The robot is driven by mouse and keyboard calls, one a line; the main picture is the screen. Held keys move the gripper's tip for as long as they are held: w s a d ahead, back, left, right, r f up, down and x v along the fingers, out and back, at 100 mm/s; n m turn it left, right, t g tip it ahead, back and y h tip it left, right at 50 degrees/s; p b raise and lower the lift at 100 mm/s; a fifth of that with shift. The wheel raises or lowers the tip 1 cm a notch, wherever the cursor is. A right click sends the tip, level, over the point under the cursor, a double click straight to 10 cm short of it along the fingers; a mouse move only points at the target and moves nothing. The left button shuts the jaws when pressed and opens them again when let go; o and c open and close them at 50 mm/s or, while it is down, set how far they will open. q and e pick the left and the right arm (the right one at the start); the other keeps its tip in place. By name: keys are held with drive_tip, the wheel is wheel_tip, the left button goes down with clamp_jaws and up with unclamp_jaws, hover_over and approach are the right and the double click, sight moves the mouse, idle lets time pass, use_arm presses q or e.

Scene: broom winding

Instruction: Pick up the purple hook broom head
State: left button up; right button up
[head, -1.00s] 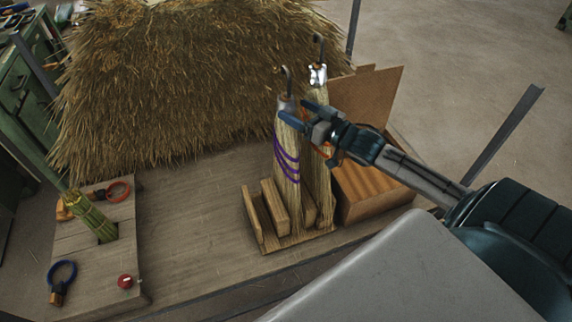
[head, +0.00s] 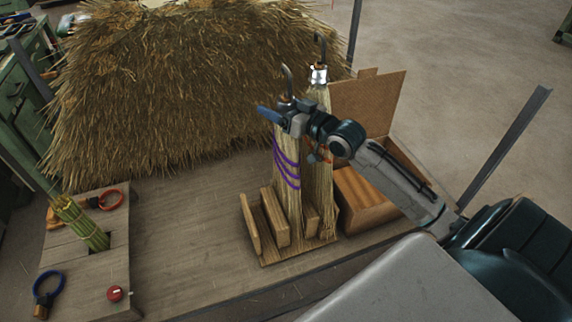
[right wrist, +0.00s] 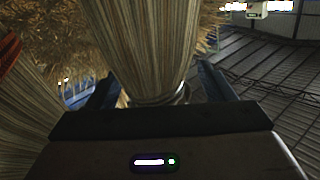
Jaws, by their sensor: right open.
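The purple hook broom head (head: 286,165) stands upright in a wooden rack (head: 271,222), with purple bands around its straw and a metal hook on top. My right gripper (head: 272,114) is at its upper end, just below the hook, jaws open. In the right wrist view the broom head's straw (right wrist: 143,45) lies between the two open fingers (right wrist: 155,88). A second broom head (head: 319,165) with a silvery collar and hook stands just right of it, partly hidden by my right arm. My left gripper is not in view.
A large straw pile (head: 185,80) lies behind. An open cardboard box (head: 368,105) stands right of the rack. A wooden block (head: 75,262) at left holds a bound straw bundle (head: 82,222), near orange and blue rings. Bench surface between is clear.

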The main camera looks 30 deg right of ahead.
drive_tip(key=c, duration=1.6)
clamp_jaws()
drive_tip(key=shift+r, duration=0.1)
